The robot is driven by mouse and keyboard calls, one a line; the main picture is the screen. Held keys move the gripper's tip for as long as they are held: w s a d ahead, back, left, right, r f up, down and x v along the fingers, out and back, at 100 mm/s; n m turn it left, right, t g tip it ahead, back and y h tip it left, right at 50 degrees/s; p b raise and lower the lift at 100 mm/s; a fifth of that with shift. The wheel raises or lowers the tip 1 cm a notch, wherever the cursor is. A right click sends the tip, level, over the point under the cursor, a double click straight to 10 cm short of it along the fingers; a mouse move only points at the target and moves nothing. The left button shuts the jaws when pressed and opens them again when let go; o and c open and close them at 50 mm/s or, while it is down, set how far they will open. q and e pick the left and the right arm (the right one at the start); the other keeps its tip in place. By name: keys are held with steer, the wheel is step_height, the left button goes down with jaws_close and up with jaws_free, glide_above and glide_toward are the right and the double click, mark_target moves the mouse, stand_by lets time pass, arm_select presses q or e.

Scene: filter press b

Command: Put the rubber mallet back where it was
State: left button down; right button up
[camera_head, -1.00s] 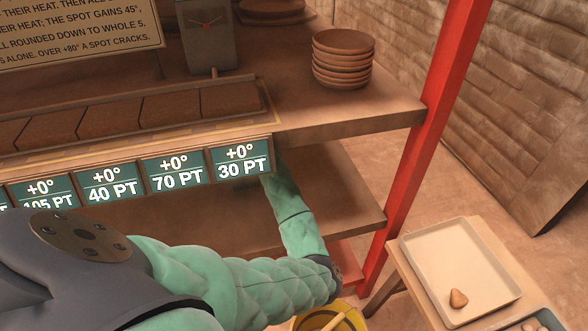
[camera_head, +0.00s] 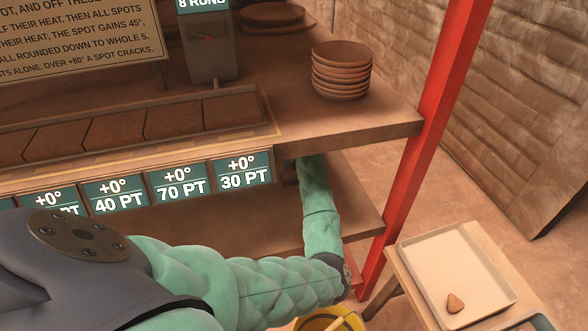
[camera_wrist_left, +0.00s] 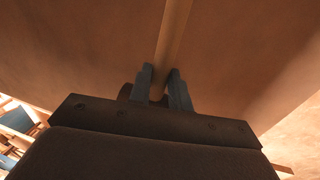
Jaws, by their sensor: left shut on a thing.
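In the left wrist view, my left gripper (camera_wrist_left: 160,88) is shut on a pale wooden handle (camera_wrist_left: 174,38), which I take for the rubber mallet's. The handle runs up out of the top of that view; I cannot make out the mallet's head. In the head view, my left arm bends up under the tabletop at its right end, and the gripper and mallet are hidden there. My right gripper is in neither view.
A lower shelf (camera_head: 352,217) runs beneath the tabletop (camera_head: 345,130). A red post (camera_head: 425,150) stands right of my forearm. A yellow bucket (camera_head: 310,323) with a wooden stick is below. Stacked brown bowls (camera_head: 341,72) stand above; a side table holds a pale tray (camera_head: 455,262).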

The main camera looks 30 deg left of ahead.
arm_select(q)
steer(key=shift+w+d+r, duration=0.1)
steer(key=shift+w+d, duration=0.25)
steer(key=shift+w+f, duration=0.1)
steer(key=shift+f, duration=0.3)
steer(key=shift+p+x, duration=0.6)
steer(key=shift+x, duration=0.5)
steer(key=shift+w+d+f, duration=0.15)
steer(key=shift+d+f, duration=0.05)
steer(key=shift+f, duration=0.1)
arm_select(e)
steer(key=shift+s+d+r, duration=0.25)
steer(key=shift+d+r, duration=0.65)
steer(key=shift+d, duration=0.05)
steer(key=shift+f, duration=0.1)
arm_select(q)
steer(key=c, duration=1.3)
jaws_free()
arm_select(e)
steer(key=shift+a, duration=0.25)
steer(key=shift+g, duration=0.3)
